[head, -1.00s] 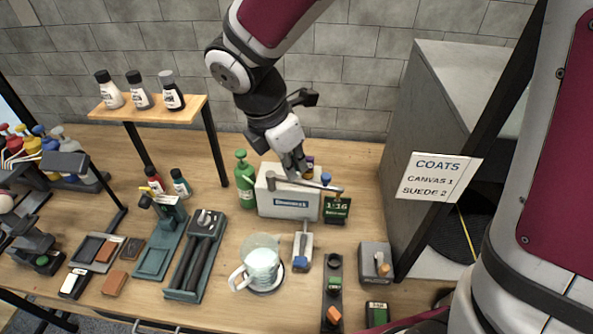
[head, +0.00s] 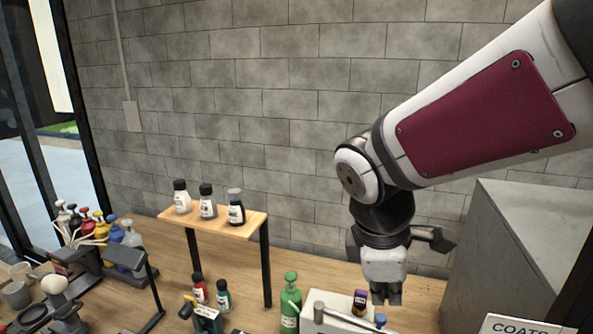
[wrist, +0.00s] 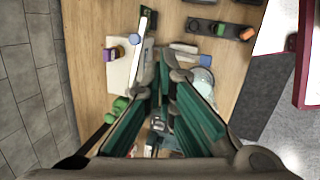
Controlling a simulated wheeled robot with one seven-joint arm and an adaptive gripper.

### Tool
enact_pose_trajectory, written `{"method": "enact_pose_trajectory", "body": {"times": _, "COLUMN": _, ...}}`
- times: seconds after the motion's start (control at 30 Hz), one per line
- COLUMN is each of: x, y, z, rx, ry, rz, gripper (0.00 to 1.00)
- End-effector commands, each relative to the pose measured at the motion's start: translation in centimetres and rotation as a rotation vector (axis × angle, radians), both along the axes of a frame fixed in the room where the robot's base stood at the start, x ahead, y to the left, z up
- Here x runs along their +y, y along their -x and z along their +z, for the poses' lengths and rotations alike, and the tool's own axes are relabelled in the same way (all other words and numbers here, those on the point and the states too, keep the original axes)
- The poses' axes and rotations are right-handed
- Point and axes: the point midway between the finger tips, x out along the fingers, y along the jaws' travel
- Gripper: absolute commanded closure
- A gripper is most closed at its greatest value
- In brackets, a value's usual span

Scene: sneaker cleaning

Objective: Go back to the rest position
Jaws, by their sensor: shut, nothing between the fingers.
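My gripper (head: 383,294) hangs fingers-down at the right of the head view, above the back of the bench near the white box (head: 340,323). Its fingers are together and hold nothing. In the wrist view the gripper (wrist: 166,75) shows its teal finger pads, with the bench below. My arm reaches in from the upper right, in front of the block wall. The fingertips are partly small and hard to make out in the head view.
A green pump bottle (head: 290,306) and a small purple-labelled bottle (head: 360,302) stand by the white box. A wooden shelf (head: 215,227) with three bottles is left. A grey cabinet (head: 520,245) stands right. The glass jug (wrist: 203,82) shows in the wrist view.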

Motion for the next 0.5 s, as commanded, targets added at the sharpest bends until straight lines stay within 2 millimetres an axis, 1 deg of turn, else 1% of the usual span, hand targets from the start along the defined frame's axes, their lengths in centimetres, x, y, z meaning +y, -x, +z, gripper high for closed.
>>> {"method": "enact_pose_trajectory", "body": {"times": 0.03, "x": -0.9, "y": 0.8, "z": 1.0, "rx": -0.054, "ry": -0.041, "rz": -0.115, "gripper": 1.00}}
{"method": "enact_pose_trajectory", "body": {"times": 0.2, "x": -3.1, "y": 3.7, "z": 3.4, "rx": -0.201, "ry": -0.212, "rz": -0.501, "gripper": 1.00}}
{"method": "enact_pose_trajectory", "body": {"times": 0.4, "x": -4.6, "y": 7.0, "z": 5.0, "rx": -0.334, "ry": -0.444, "rz": -0.909, "gripper": 1.00}}
{"method": "enact_pose_trajectory", "body": {"times": 0.5, "x": -4.8, "y": 8.1, "z": 5.4, "rx": -0.370, "ry": -0.543, "rz": -1.055, "gripper": 1.00}}
